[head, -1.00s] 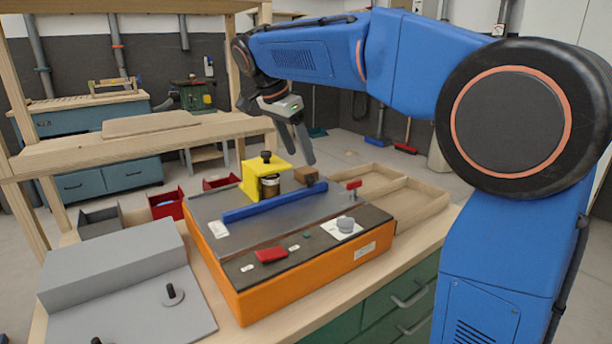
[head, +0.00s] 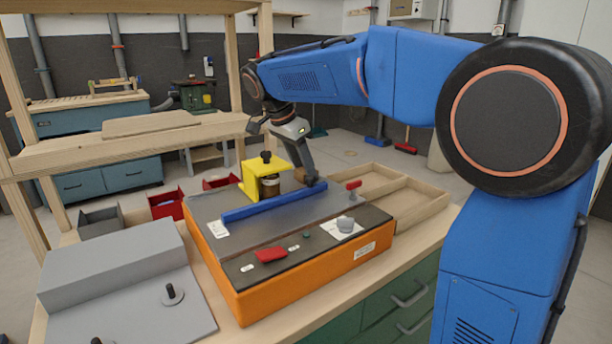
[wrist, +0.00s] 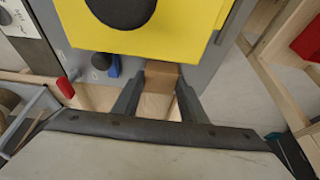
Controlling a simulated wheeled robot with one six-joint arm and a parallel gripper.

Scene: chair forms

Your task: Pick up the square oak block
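The square oak block (head: 300,175) is a small brown wooden block on the grey top of the orange machine, just right of the yellow fixture. My gripper (head: 309,180) has come down at it, and its fingers hide part of the block in the head view. In the wrist view the block (wrist: 160,78) shows between the two fingertips of my gripper (wrist: 160,84), with one finger on each side. The fingers are apart. I cannot tell whether either touches the block.
The yellow fixture (head: 249,172) with its black knob stands close beside the block. A blue bar (head: 262,206) lies in front. A wooden divided tray (head: 410,188) is at the right.

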